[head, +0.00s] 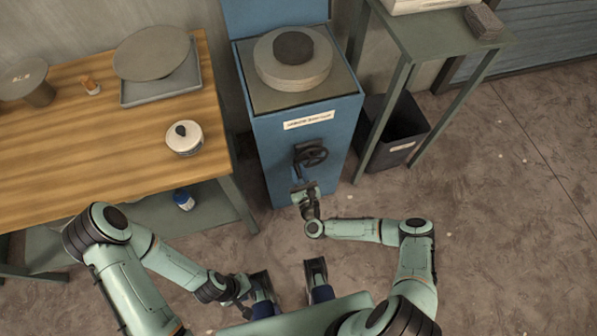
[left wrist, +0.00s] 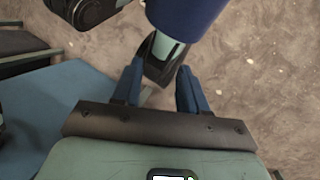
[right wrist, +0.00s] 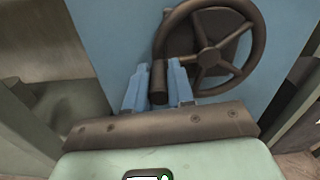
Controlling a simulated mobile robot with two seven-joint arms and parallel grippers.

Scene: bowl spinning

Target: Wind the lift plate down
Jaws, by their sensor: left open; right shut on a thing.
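A blue cabinet (head: 285,160) carries a thick round grey disc (head: 270,72) on its top, with a smaller dark disc (head: 293,48) in its middle. I cannot tell which part is the lift plate or how high it stands. A dark spoked handwheel (head: 316,155) is on the cabinet's front and also shows in the right wrist view (right wrist: 208,57). My right gripper (right wrist: 157,88) is shut on the wheel's crank handle (right wrist: 158,80), at the wheel's lower left. My left gripper (left wrist: 158,88) is open and empty, low near my base and away from the cabinet.
A green stand (head: 425,40) and a dark bin (head: 395,130) are right of the cabinet. Floor at the right is clear.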

